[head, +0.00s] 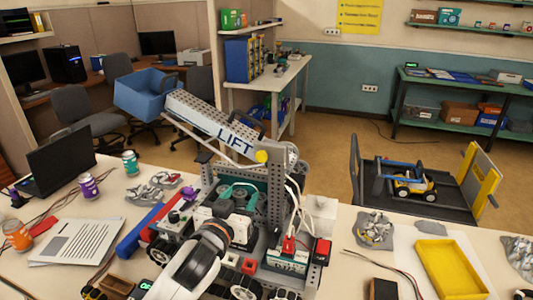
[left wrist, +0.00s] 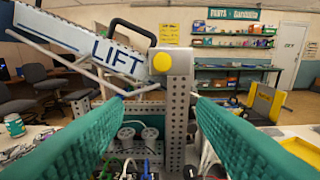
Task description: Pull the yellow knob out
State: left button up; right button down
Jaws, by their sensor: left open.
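A round yellow knob (head: 262,156) sits at the pivot end of the tilted grey arm marked LIFT (head: 232,134), on top of a perforated metal post (head: 275,185). In the left wrist view the knob (left wrist: 162,62) shows above and beyond the fingertips, with nothing touching it. My left gripper (head: 240,187) has teal fingers and is in front of the post, below the knob. Its fingers (left wrist: 160,100) are spread apart with no object held. My right gripper does not show.
A blue bin (head: 145,93) hangs at the far end of the LIFT arm. Wires and a red switch (head: 322,250) crowd the machine's base. Cans, papers and a laptop (head: 60,162) are at left; a yellow tray (head: 447,270) lies at right.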

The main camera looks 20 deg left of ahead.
pick_arm(q)
notch_tip(320, 180, up, 2)
jog(key=w, duration=0.2)
jog(key=p, duration=0.2)
send_near(261, 158)
jog(key=w, duration=0.2)
jog(key=shift+t, duration=0.4)
jog(key=w, duration=0.5)
jog(key=shift+f, duration=0.3)
jog(key=shift+w, duration=0.4)
jog(key=shift+w+f, duration=0.1)
jog(key=shift+w, duration=0.1)
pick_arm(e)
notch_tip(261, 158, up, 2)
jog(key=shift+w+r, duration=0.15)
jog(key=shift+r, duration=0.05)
pick_arm(q)
jog(key=shift+c, duration=0.3)
